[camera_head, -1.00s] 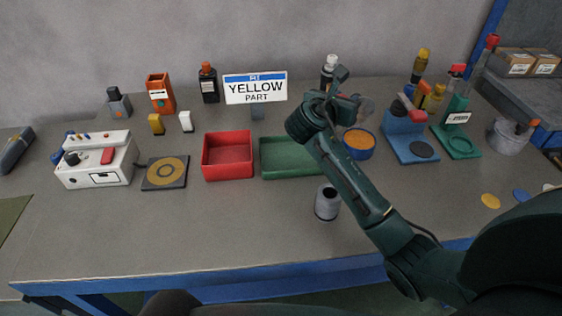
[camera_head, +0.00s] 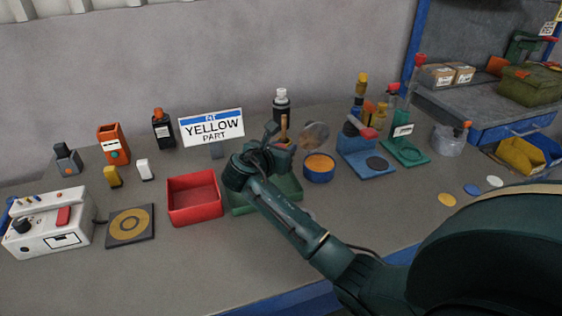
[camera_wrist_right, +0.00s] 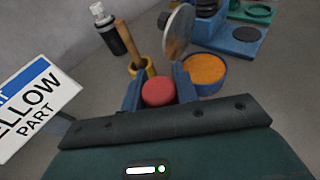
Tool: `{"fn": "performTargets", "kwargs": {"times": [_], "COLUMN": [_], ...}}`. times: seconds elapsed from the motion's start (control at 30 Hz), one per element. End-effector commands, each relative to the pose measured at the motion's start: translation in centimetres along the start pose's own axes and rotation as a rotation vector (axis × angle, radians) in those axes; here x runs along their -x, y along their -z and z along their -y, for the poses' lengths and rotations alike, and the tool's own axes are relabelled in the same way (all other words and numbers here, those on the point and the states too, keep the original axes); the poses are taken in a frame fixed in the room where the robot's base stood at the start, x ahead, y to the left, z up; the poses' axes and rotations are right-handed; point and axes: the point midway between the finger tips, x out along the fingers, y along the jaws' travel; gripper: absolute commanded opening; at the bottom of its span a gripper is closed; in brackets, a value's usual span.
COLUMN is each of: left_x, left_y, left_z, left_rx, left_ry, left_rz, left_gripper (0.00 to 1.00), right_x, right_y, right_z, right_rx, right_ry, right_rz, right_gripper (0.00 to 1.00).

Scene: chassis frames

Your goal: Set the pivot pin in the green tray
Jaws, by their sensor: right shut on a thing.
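The green tray (camera_head: 291,187) stands on the bench right of the red bin, partly hidden behind my right arm. My right gripper (camera_head: 270,140) is over the back of the tray in the head view, its fingers mostly hidden. In the right wrist view the gripper (camera_wrist_right: 158,92) is shut on a piece with a round red end (camera_wrist_right: 158,91), seen end-on between the two blue-grey fingers. I take it for the pivot pin; the rest of it is hidden. My left gripper is not in view.
The red bin (camera_head: 194,199) stands left of the tray. A blue tub with orange contents (camera_head: 318,168) and a round clear disc (camera_head: 314,135) stand to its right. The yellow-part sign (camera_head: 212,128) and a black bottle with a white top (camera_head: 281,104) are behind. The front bench is mostly clear.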

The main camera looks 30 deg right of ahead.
Motion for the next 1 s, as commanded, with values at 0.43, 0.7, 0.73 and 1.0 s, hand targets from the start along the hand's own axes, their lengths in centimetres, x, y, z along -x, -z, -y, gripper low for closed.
{"fn": "performTargets", "kwargs": {"times": [0.43,0.7,0.73,1.0], "left_x": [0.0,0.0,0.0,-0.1], "left_y": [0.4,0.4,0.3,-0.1], "left_z": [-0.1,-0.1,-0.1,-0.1], "left_rx": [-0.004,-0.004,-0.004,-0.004], "left_ry": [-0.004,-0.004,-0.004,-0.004], "left_rz": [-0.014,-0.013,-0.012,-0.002], "left_gripper": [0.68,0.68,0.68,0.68], "right_x": [-1.0,-1.1,-1.1,-1.1], "right_y": [3.3,3.6,3.6,3.6], "right_z": [0.0,0.0,0.0,0.0], "right_rx": [0.001,0.001,0.001,0.002], "right_ry": [-0.002,-0.001,-0.001,-0.001], "right_rz": [0.000,-0.001,-0.001,-0.001], "right_gripper": [0.06,0.37,0.39,0.51]}}
